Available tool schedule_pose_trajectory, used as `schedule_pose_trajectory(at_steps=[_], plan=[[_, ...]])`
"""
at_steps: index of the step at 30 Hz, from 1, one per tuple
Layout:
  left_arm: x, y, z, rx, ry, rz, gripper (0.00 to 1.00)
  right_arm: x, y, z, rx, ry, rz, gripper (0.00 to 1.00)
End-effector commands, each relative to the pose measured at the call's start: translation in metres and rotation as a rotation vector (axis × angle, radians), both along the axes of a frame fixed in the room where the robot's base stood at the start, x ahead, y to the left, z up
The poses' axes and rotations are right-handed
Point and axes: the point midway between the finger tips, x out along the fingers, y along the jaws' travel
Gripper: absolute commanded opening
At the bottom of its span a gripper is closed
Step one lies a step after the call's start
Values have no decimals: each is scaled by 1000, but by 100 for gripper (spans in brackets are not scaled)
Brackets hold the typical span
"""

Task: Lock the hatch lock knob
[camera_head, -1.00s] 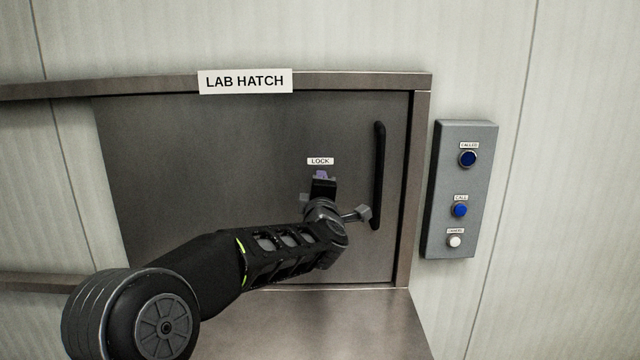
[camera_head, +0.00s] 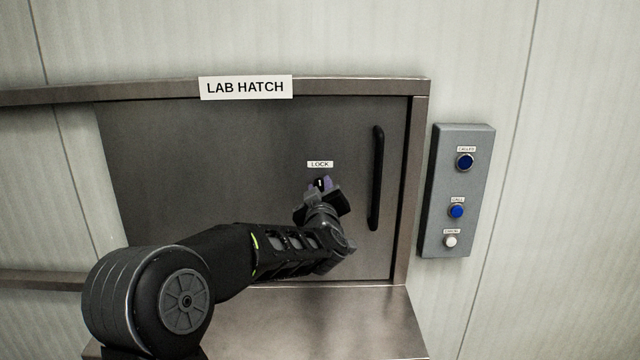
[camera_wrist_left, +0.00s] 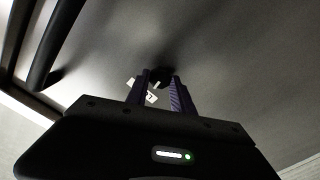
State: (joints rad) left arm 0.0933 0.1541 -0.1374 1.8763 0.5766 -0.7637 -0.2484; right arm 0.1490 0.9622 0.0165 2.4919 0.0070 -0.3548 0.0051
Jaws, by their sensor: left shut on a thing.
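The lab hatch (camera_head: 200,160) is a dark metal door, shut in its frame, with a small white LOCK label (camera_head: 320,164). The lock knob is a small dark piece right below the label; it shows in the left wrist view (camera_wrist_left: 161,76) at the fingertips. My left gripper (camera_head: 321,184) is at the knob, its purple-grey fingers shut on it, one on each side, as the left wrist view (camera_wrist_left: 160,88) shows. The gripper hides much of the knob in the head view, so I cannot tell its turn angle. My right gripper is not in view.
A black vertical handle (camera_head: 377,178) stands right of the knob, close to my gripper. A grey button panel (camera_head: 480,190) is on the wall at the right. A metal ledge (camera_head: 380,325) juts out below the hatch.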

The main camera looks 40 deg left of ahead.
Motion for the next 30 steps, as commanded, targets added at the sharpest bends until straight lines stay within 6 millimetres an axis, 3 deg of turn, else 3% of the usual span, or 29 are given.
schedule_pose_trajectory(at_steps=[9, 24, 25, 30], plan=[[1, -1, -2, 108, 89, -3, 0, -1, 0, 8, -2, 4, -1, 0], [0, -1, -3, 125, 102, -3, 0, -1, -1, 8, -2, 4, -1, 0], [0, -1, -3, 125, 102, -3, 31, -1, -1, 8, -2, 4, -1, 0], [0, -1, -2, 125, 100, -2, 45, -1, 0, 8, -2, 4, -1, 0]])
